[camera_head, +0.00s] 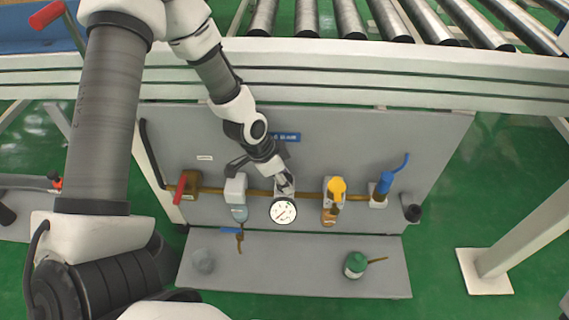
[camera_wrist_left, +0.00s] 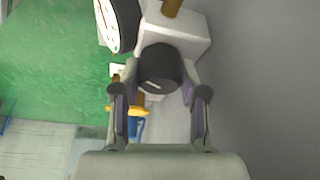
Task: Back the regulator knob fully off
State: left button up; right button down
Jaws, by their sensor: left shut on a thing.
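The regulator is a light block with a round white gauge (camera_head: 284,211) on its front, mounted on the brass pipe of the grey panel. Its dark cylindrical knob (camera_wrist_left: 160,68) shows in the left wrist view, beside the block (camera_wrist_left: 180,32). My left gripper (camera_head: 284,184) reaches down to the top of the regulator. In the left wrist view its two fingers stand on either side of the knob, and the gripper (camera_wrist_left: 160,98) is shut on it. In the head view the knob is hidden by the gripper. My right gripper is not in view.
Along the pipe are a red-handled valve (camera_head: 182,189), a filter bowl (camera_head: 239,213), a yellow-capped unit (camera_head: 336,187) and a blue-handled valve (camera_head: 384,184). A clear cup (camera_head: 203,261) and a green can (camera_head: 355,265) stand on the lower shelf (camera_head: 290,272). A roller conveyor (camera_head: 350,57) runs above.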

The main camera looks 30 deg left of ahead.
pick_arm(q)
jog(key=n+p, duration=0.1)
jog(key=p, duration=0.1)
jog(key=n+p, duration=0.1)
jog(key=p, duration=0.1)
jog(key=shift+r+y, duration=0.3)
jog(key=shift+r, duration=0.05)
jog(key=shift+f+n+t+y+p, duration=0.25)
jog(key=shift+n+t+p, duration=0.25)
jog(key=shift+n+p, duration=0.55)
jog(key=shift+n+y, duration=0.45)
jog(key=shift+n, duration=0.6)
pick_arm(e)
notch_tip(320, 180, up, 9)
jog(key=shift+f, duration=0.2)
pick_arm(q)
jog(key=o, duration=0.9)
